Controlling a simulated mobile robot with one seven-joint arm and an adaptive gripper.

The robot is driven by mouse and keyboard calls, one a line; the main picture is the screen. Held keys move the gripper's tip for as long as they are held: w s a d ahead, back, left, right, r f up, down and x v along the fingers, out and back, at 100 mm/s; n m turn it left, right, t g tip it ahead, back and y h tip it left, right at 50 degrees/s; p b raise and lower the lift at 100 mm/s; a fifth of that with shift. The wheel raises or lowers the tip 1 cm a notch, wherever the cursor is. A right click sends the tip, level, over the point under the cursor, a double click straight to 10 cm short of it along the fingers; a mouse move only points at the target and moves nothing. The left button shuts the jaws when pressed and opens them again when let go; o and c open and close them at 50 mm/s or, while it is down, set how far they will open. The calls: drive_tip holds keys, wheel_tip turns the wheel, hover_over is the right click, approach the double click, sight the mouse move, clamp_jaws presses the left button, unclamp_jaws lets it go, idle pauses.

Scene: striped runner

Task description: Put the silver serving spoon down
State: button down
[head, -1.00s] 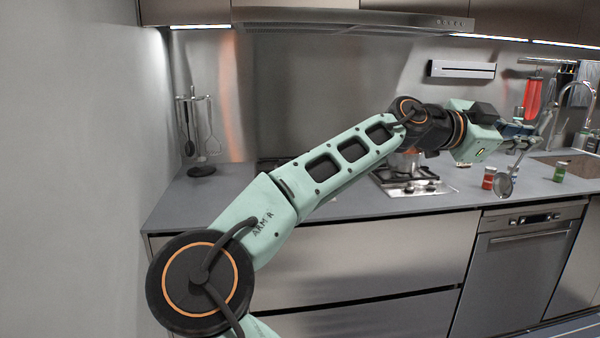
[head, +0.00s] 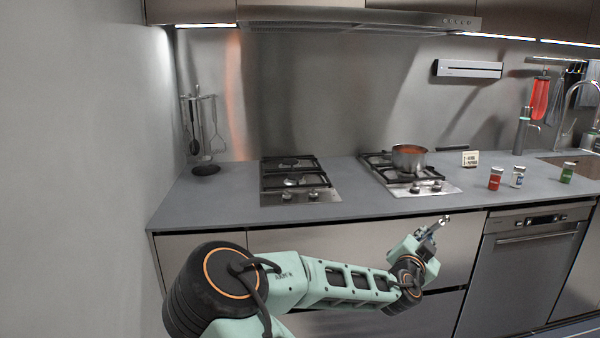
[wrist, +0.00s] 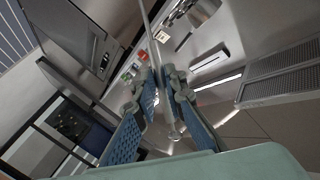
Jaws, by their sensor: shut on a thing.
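My gripper (head: 430,232) is low in front of the counter front, below the worktop edge, in the head view. In the wrist view my gripper (wrist: 157,76) has its blue-padded fingers shut around the long, thin handle of the silver serving spoon (wrist: 150,45). One handle end shows between the finger pads; the other runs out of the top of the picture. The spoon's bowl is not visible in the wrist view. In the head view only a small bright piece shows at the gripper tip, too small to tell which part of the spoon it is.
The grey worktop (head: 235,205) has clear room left of and in front of the left burner (head: 300,180). A pot (head: 409,157) sits on the right burner. Red (head: 495,179), white (head: 517,177) and green (head: 567,173) jars stand at right. A utensil stand (head: 205,168) is at left.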

drive_tip(key=s+a+f+n+t+y, duration=0.1)
drive_tip(key=s+a+f+n+y, duration=0.2)
drive_tip(key=s+a+f+y, duration=0.5)
drive_tip(key=s+a+f+n+t+y, duration=0.15)
drive_tip(key=s+a+f+n, duration=0.35)
drive_tip(key=a, duration=0.6)
drive_tip(key=w+d+r+m+g+h+p, duration=0.2)
drive_tip(key=d+r+m+g+h+p, duration=0.15)
drive_tip(key=r+m+h+p, duration=0.9)
drive_tip(key=s+a+r+g+p, duration=0.2)
drive_tip(key=s+a+r+p, duration=0.1)
drive_tip(key=p, duration=0.4)
drive_tip(key=shift+s+a+r+n+h, duration=0.15)
drive_tip(key=shift+s+r+n+h, duration=0.3)
drive_tip(key=shift+s+r, duration=0.4)
drive_tip(key=shift+f, duration=0.1)
